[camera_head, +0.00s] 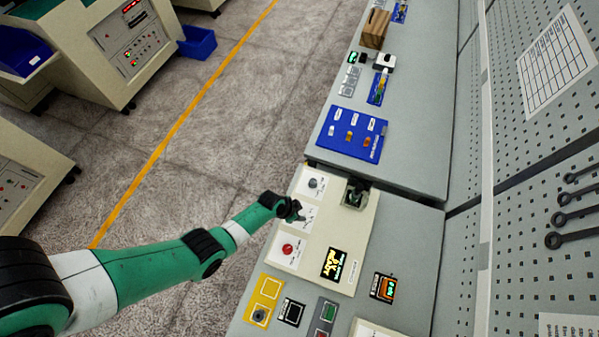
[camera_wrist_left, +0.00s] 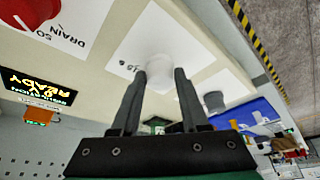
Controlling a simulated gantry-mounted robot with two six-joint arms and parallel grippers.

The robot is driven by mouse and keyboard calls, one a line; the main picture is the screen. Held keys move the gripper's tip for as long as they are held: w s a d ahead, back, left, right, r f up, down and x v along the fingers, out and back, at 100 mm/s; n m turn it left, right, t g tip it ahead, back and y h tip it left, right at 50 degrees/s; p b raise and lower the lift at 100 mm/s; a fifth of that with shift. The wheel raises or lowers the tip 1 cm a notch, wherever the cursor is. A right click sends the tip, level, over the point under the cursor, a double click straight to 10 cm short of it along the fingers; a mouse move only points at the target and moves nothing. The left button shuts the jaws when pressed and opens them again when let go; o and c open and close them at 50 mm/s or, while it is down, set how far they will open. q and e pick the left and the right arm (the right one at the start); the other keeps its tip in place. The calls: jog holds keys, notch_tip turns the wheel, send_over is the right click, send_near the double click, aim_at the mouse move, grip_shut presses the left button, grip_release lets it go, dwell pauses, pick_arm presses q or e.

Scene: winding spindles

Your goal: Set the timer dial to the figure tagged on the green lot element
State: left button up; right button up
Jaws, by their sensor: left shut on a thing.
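My left gripper (camera_head: 297,211) reaches over the pale control panel (camera_head: 318,270). In the left wrist view its two dark fingers (camera_wrist_left: 160,74) are closed on the sides of a white dial (camera_wrist_left: 161,70) on a white label plate. Some figures print beside the dial, too small to read surely. A blue board (camera_head: 322,145) beyond the panel carries white tags above small whitish, yellow and orange-red pieces. The tag figures are not readable, and I cannot make out a clearly green piece on it. My right gripper is not in view.
The panel also has a red knob (camera_head: 289,249) marked DRAIN, a grey knob (camera_head: 315,183), a dark socket (camera_head: 355,194) and a yellow-lettered display (camera_head: 334,264) reading READY. A small blue tray (camera_head: 376,97) and a brown block (camera_head: 375,28) stand farther back.

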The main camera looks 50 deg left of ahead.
pick_arm(q)
grip_shut()
